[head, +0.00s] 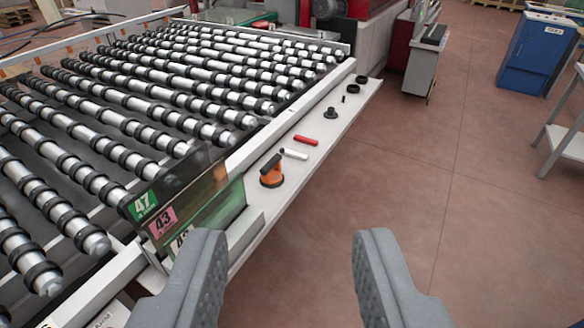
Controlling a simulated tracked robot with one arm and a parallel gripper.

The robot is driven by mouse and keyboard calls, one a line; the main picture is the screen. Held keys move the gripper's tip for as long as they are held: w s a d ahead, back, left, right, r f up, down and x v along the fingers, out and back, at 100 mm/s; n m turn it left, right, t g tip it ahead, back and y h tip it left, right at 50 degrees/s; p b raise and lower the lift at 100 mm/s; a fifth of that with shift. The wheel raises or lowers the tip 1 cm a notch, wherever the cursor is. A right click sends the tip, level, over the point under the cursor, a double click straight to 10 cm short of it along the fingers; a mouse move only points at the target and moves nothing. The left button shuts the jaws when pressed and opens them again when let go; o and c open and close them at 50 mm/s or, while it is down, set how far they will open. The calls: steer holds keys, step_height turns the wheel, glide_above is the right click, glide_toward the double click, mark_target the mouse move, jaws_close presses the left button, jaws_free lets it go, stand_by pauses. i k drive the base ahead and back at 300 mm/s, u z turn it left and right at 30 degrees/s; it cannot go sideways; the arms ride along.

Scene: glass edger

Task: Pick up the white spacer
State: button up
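The white spacer (294,154) appears to be the small white cylinder lying on the narrow white side shelf (318,147) along the roller conveyor. It lies between a red cylindrical piece (306,140) and an orange and black tool (271,172). My gripper (293,255) is open and empty, its two grey fingers wide apart at the bottom of the head view. The spacer is beyond the fingertips, with a clear gap between them.
The roller conveyor (150,90) fills the left. Glass sheets with numbered labels (162,221) stand by the shelf's near end. Black round parts (330,113) lie farther along the shelf. A blue cabinet (535,55) and a grey table (570,140) stand right. The floor between is clear.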

mark_target(294, 155)
steer(key=z, duration=0.7)
steer(key=i, duration=2.7)
steer(key=u, duration=1.15)
steer(key=i, duration=0.6)
steer(key=u, duration=0.35)
